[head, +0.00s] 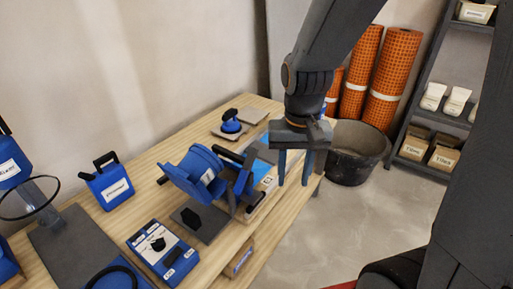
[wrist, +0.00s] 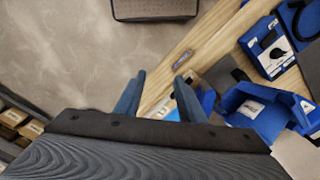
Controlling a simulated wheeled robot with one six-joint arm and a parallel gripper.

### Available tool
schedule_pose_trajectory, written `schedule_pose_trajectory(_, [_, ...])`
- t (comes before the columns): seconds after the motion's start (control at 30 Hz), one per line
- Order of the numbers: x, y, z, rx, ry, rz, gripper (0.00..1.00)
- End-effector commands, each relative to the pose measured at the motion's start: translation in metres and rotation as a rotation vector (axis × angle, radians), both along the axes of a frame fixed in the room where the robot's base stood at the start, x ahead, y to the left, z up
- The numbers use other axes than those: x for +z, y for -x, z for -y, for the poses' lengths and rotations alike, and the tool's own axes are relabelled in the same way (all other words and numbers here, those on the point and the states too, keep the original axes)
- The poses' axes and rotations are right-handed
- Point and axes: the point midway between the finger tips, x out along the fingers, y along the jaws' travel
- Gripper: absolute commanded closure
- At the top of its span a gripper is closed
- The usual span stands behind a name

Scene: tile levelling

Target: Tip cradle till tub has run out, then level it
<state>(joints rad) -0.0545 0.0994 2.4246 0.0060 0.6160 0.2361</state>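The blue tub (head: 197,168) sits in its cradle (head: 240,186) on the wooden bench. It looks tilted in the head view; whether anything is in it I cannot see. A dark bar (head: 228,155) sticks out beside the tub.
A control box (head: 162,252), a blue jug (head: 108,185) and a blue-handled float (head: 231,124) are on the bench (head: 85,222). A dark bucket (head: 355,155), orange rolls (head: 390,80) and a shelf (head: 425,85) stand beyond.

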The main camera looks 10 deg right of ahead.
Motion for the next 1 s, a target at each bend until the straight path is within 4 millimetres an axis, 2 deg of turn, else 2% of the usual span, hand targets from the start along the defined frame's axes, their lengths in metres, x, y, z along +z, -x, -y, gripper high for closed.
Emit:
schedule_pose_trajectory(0.03, [0.011,-0.018,-0.009,-0.058,0.0,-0.001,0.64])
schedule_pose_trajectory(0.2, [0.03,-0.077,-0.042,-0.305,0.002,-0.004,0.64])
schedule_pose_trajectory(0.3, [0.036,-0.103,-0.061,-0.428,0.002,-0.003,0.64])
schedule_pose_trajectory(0.4, [0.038,-0.122,-0.075,-0.518,0.003,-0.003,0.64])
schedule_pose_trajectory(0.57, [0.037,-0.134,-0.086,-0.589,0.004,-0.004,0.64])
schedule_pose_trajectory(0.67, [0.028,-0.135,-0.087,-0.597,0.005,-0.005,0.64])
schedule_pose_trajectory(1.0, [-0.022,-0.134,-0.087,-0.596,0.005,-0.005,0.64])
